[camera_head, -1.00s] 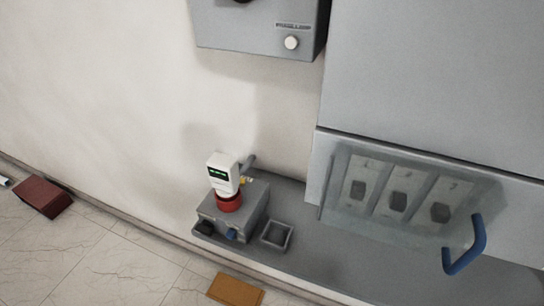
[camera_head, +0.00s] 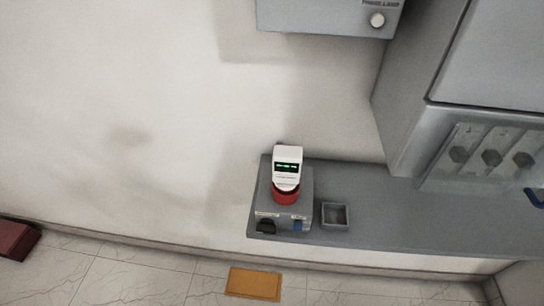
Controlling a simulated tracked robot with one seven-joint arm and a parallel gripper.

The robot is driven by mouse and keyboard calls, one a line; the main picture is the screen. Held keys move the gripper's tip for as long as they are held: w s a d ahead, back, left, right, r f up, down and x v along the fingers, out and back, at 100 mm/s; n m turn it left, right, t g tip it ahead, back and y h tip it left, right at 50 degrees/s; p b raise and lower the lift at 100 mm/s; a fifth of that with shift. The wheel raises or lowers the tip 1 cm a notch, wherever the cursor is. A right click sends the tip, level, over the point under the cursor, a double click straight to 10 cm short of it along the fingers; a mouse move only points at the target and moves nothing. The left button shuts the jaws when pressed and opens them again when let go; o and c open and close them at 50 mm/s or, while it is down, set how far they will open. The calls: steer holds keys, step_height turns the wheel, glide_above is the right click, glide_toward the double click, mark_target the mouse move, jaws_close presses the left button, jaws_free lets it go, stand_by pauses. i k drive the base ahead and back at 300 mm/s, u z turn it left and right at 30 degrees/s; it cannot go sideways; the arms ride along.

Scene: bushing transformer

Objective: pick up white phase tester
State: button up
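The white phase tester (camera_head: 287,168) stands upright on a red round base (camera_head: 285,195), with a small dark screen showing green marks. The red base sits on a grey box (camera_head: 301,202) at the left end of a grey shelf (camera_head: 385,225). Dark and blue parts show on the box's front. My gripper is not in the picture, so I cannot see where it is relative to the tester.
A small grey open tray (camera_head: 335,215) sits right of the box. A grey cabinet (camera_head: 415,110) with a clear-covered panel (camera_head: 490,160) stands at right. A grey wall box (camera_head: 330,14) hangs above. An orange-brown plate (camera_head: 253,284) and a dark red block (camera_head: 17,240) lie on the floor.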

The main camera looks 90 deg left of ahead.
mark_target(287, 160)
steer(key=u, duration=0.5)
steer(key=k, duration=2.35)
steer(key=u, duration=1.55)
steer(key=i, duration=1)
